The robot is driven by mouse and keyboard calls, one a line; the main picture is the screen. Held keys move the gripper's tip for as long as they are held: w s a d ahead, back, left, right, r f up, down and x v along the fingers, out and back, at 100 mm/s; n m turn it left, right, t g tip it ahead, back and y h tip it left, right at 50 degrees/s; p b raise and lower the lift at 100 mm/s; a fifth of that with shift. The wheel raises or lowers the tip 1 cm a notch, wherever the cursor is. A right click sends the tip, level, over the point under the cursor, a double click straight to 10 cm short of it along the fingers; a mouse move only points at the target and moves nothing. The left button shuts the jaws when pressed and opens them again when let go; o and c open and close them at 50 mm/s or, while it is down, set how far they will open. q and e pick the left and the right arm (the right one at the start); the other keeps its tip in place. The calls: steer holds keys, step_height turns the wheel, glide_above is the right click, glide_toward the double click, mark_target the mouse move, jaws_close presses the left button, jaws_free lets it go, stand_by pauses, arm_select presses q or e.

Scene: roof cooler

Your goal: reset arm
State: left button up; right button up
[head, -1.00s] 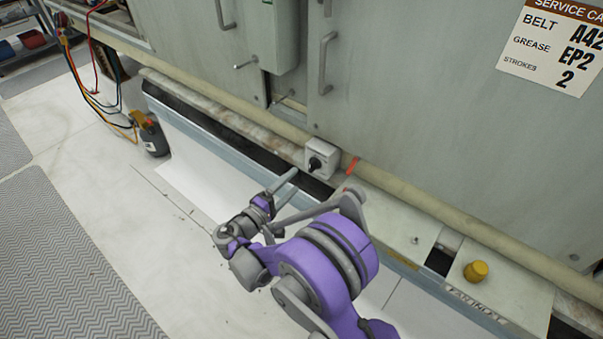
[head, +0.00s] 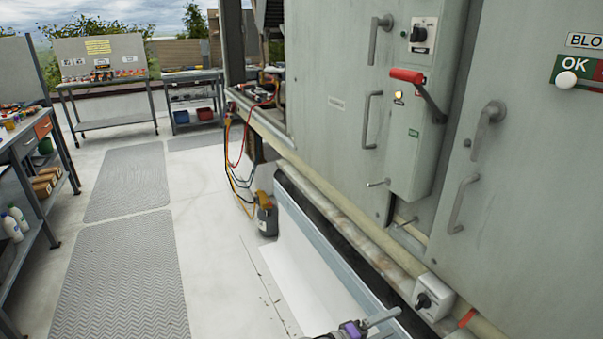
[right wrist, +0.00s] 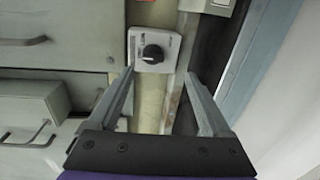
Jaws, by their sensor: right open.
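My right gripper (head: 382,318) shows only in part at the bottom edge of the head view, where one grey finger and some purple wrist can be seen. In the right wrist view the right gripper (right wrist: 161,74) is open, with two grey fingers apart and nothing between them. Beyond the fingertips is a small white box with a black rotary knob (right wrist: 153,54) on the cooler's lower ledge. This knob box (head: 433,298) is also at the lower right in the head view, right of the gripper and apart from it. My left gripper is not in view.
The grey cooler cabinet (head: 345,140) fills the right side, with several handles and a red-handled lever (head: 408,76). A dark canister (head: 267,216) with hoses stands by its base. Shelving (head: 30,200) and benches stand left and behind. The floor with grey mats (head: 125,275) is clear.

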steer(key=s+d+f+m+g+y, duration=0.1)
steer(key=s+d+g+y, duration=0.15)
steer(key=s+y, duration=0.75)
steer(key=s+a+f+m+y, duration=0.1)
steer(key=s+a+m+y, duration=0.2)
steer(key=s, duration=0.5)
steer(key=s+a+f+m+y, duration=0.1)
steer(key=s+a+y, duration=0.1)
steer(key=s+a, duration=0.45)
arm_select(q)
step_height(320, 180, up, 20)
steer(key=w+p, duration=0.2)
steer(key=p, duration=1.5)
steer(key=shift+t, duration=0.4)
arm_select(e)
step_height(320, 180, up, 20)
steer(key=t, duration=0.1)
steer(key=shift+w+d+f+t+y, duration=0.15)
steer(key=shift+d+f+t+y, duration=0.15)
steer(key=shift+d+t, duration=0.1)
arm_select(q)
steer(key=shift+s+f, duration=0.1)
